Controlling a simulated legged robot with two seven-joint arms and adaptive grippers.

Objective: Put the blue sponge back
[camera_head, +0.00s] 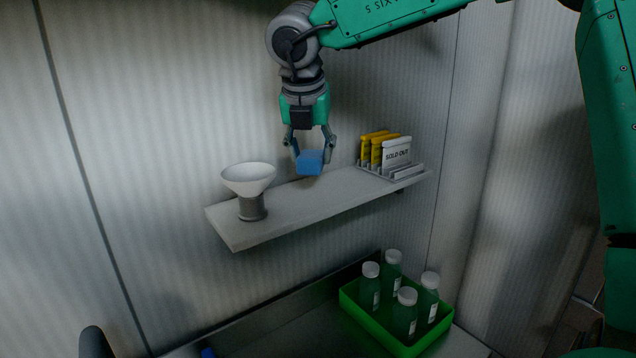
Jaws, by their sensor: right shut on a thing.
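The blue sponge (310,163) is a small blue block between the fingers of my right gripper (310,150). The gripper points down and is shut on it. The sponge is over the middle of the white wall shelf (290,208), between a white bowl and a card rack; whether it touches the shelf I cannot tell. My left gripper does not show clearly; only a dark shape stands at the bottom left edge.
A white bowl on a grey stand (249,180) is on the shelf's left part. A rack with yellow cards and a "SOLD OUT" sign (397,153) is at its right end. Below, a green crate (366,322) holds several white-capped bottles. A small blue object (208,352) shows at the bottom.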

